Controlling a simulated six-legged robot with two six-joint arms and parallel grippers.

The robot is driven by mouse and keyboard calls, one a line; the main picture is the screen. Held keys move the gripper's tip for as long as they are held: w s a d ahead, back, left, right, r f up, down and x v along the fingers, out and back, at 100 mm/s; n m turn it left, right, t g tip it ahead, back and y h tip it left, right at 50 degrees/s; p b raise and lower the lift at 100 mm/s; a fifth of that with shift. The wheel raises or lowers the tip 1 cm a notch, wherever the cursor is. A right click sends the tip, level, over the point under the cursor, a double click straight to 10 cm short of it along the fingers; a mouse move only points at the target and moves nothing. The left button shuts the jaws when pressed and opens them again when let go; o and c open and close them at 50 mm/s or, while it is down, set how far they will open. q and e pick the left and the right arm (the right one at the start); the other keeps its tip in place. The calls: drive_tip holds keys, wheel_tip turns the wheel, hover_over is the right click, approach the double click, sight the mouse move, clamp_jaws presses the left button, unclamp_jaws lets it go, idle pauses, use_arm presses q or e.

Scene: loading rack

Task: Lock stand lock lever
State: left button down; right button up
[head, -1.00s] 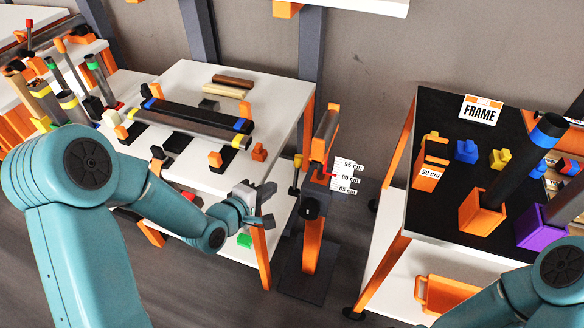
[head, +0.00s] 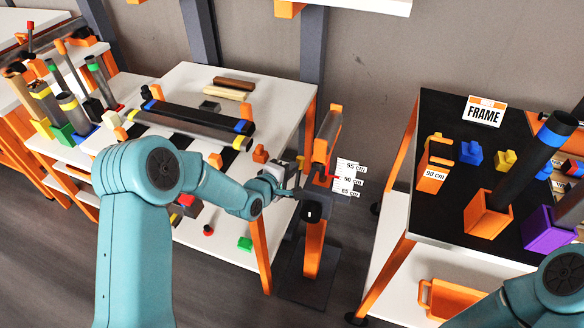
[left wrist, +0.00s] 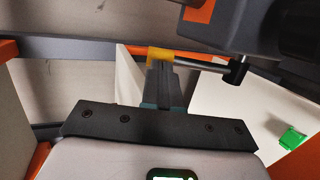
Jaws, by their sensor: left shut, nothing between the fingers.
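The stand (head: 313,250) is an orange post on a dark base plate, with an orange cradle at its top. In the left wrist view its dark head (left wrist: 225,28) fills the upper right. My right gripper is out of view.
A white table (head: 285,95) with tubes and small blocks stands left of the stand. A black-topped table (head: 440,115) with a FRAME sign stands to the right. Height labels (head: 348,180) hang at the stand's right side.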

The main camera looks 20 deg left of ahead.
use_arm(q)
drive_tip(key=shift+w+d+f, duration=0.1)
drive_tip(key=shift+w, duration=0.3)
drive_tip(key=shift+w+f+g+b, duration=0.1)
drive_tip(key=shift+w+g+b, duration=0.4)
drive_tip(key=shift+w, duration=0.75)
